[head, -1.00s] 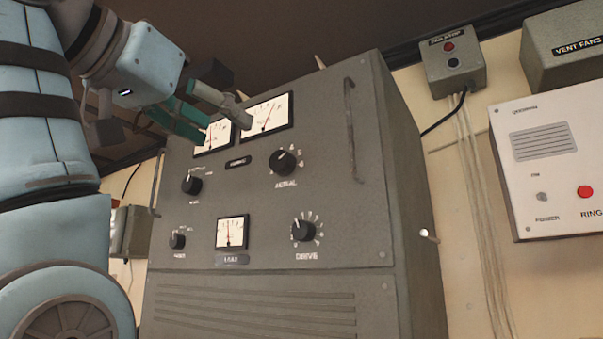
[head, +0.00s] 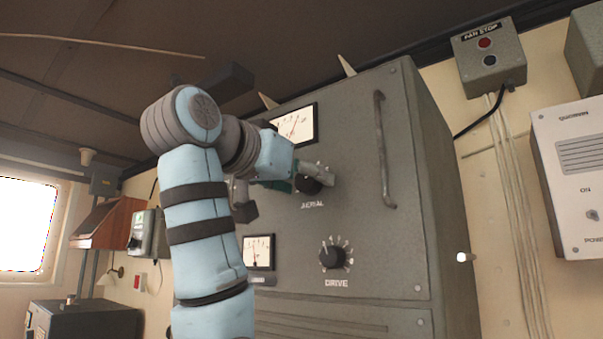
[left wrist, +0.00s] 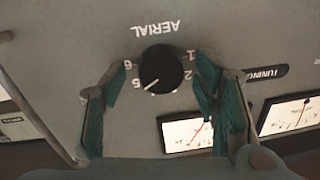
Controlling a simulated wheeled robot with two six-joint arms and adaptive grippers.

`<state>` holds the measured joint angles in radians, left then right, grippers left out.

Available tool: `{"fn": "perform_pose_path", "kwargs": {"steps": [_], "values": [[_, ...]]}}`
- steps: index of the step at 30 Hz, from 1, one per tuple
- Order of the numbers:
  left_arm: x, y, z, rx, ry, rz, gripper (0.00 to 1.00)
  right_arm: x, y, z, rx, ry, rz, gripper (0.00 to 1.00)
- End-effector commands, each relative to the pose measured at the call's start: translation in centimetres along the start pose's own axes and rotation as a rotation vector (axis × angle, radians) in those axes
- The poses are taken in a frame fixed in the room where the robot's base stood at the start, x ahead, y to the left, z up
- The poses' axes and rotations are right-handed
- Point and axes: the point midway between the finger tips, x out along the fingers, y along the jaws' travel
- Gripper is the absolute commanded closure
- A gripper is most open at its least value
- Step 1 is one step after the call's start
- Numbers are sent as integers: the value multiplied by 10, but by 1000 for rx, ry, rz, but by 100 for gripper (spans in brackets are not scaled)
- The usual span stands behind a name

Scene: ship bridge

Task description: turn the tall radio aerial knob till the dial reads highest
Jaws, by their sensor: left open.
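The black AERIAL knob (head: 309,187) is on the tall grey radio's front (head: 400,190). In the left wrist view the knob (left wrist: 160,68) shows upside down, its white pointer near the 5. My left gripper (head: 312,177) is open at the knob, one finger to each side in the wrist view; I cannot tell whether they touch it. The upper right dial (head: 293,124) is partly behind my arm, its red needle leaning right. Two dials, (left wrist: 187,132) and (left wrist: 290,113), show in the wrist view, partly covered. My right gripper is not in view.
The DRIVE knob (head: 332,257) and a small dial (head: 258,252) are below. A vertical handle (head: 383,150) stands out to the right of the knob. A FAN STOP box (head: 488,58) and an intercom panel (head: 575,160) are on the right wall.

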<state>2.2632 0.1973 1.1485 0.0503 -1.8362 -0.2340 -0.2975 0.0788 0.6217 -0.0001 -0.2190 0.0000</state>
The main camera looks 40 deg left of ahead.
Motion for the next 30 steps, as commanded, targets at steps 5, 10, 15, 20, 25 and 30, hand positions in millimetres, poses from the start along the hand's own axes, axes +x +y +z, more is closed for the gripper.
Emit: {"fn": "perform_pose_path", "kwargs": {"steps": [5,10,15,20,25,30], "values": [[0,0,1,0,-1,0,49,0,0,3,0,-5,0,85],[0,0,0,0,-1,0,76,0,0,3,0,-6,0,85],[0,0,0,0,-1,-1,93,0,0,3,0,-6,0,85],[0,0,1,14,1,-1,93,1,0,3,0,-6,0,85],[0,0,1,69,5,-2,93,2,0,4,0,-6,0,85],[-1,0,2,172,14,-3,93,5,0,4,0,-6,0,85]]}}
